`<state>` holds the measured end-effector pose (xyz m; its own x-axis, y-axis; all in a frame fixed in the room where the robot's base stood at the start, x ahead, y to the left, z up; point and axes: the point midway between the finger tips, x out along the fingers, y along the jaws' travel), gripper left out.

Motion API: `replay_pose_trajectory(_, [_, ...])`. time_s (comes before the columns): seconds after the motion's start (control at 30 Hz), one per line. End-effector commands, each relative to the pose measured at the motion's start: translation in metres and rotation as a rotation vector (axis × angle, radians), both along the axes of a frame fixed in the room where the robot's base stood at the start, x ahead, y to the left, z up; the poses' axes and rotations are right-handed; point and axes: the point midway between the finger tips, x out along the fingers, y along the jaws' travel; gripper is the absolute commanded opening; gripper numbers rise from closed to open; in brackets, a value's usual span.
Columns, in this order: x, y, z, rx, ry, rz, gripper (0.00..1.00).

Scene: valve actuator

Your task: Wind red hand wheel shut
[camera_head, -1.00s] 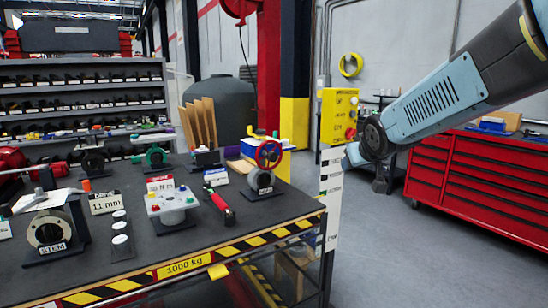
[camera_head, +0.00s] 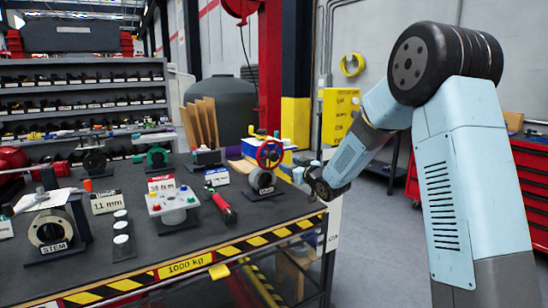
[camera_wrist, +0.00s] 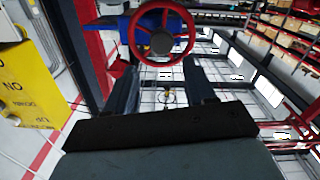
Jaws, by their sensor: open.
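The red hand wheel (camera_head: 269,154) stands upright on a dark mount near the right end of the workbench, with a blue part behind it. In the wrist view the wheel (camera_wrist: 188,52) shows its round rim, spokes and grey hub beyond my fingertips. My gripper (camera_wrist: 163,82) is open and empty, its two dark fingers apart. The wheel appears ahead of them, with no contact visible. In the head view my gripper (camera_head: 302,176) is small, just right of the wheel at the bench's right edge; its fingers are hard to make out there.
The dark bench top (camera_head: 140,258) carries a STEM fixture (camera_head: 52,230), a white plate with coloured knobs (camera_head: 172,198) and a red-handled tool (camera_head: 223,207). A yellow control box (camera_head: 338,112) stands behind my arm. A red tool cabinet (camera_head: 530,185) is at the right.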

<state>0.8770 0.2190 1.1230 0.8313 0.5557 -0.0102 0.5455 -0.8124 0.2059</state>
Motion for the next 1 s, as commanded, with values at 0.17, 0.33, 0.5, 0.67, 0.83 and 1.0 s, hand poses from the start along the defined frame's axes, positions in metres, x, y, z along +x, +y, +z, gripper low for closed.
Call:
replay_pose_trajectory(0.17, [0.009,0.008,-0.002,0.007,-0.009,0.010,0.54])
replay_pose_trajectory(0.33, [0.029,0.022,-0.001,0.008,-0.008,0.009,0.54])
replay_pose_trajectory(0.5, [0.054,0.038,-0.002,0.008,-0.008,0.008,0.54])
replay_pose_trajectory(0.67, [0.078,0.054,-0.001,0.008,-0.008,0.007,0.54])
replay_pose_trajectory(0.83, [0.098,0.068,-0.001,0.008,-0.008,0.007,0.54])
replay_pose_trajectory(1.0, [0.111,0.075,-0.001,0.007,-0.007,0.006,0.54])
